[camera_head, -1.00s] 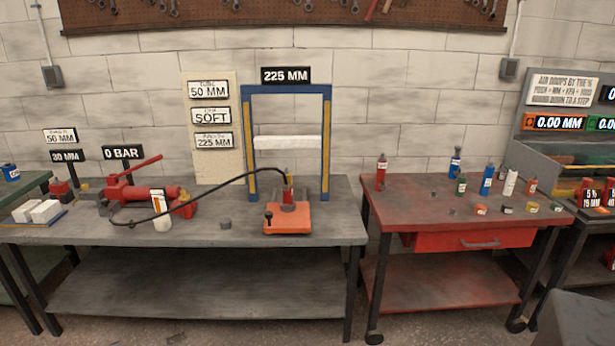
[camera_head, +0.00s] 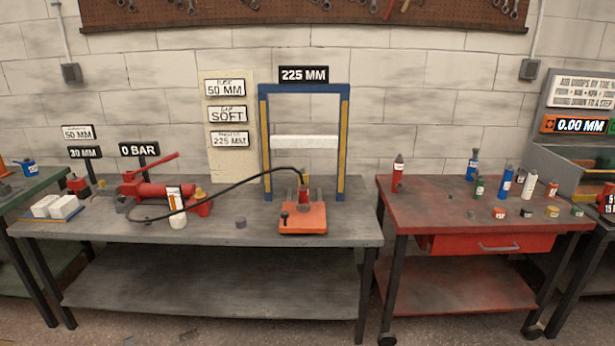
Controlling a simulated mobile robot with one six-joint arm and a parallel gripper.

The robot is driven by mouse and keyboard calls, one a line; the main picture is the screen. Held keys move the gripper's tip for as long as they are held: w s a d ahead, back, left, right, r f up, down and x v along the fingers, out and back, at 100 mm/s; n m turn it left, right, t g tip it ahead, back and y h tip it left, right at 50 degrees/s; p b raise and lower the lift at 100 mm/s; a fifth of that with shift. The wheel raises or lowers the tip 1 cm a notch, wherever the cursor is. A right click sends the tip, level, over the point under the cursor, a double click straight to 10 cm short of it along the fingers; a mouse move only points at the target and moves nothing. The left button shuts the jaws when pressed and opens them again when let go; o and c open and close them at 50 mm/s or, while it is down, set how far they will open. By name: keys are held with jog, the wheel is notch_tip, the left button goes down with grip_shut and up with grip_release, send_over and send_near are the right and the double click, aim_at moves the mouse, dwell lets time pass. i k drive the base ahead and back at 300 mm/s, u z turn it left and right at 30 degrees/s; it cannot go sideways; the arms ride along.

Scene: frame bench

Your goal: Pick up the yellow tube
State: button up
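I cannot make out a tube that is clearly yellow. A low yellowish pot (camera_head: 553,212) sits near the cart's right front. A white bottle with an orange mark (camera_head: 176,208) stands on the grey bench (camera_head: 260,232). My gripper is not in view.
A blue press frame (camera_head: 346,140) and an orange base (camera_head: 303,218) stand on the grey bench, with a red pump (camera_head: 150,190) and a black hose to the left. A narrow gap separates bench and cart. A green table (camera_head: 40,182) is at far left.

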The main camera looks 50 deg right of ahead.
aim_at(305, 174)
jog(key=u, duration=0.05)
jog(key=i, duration=1)
jog(key=z, duration=0.05)
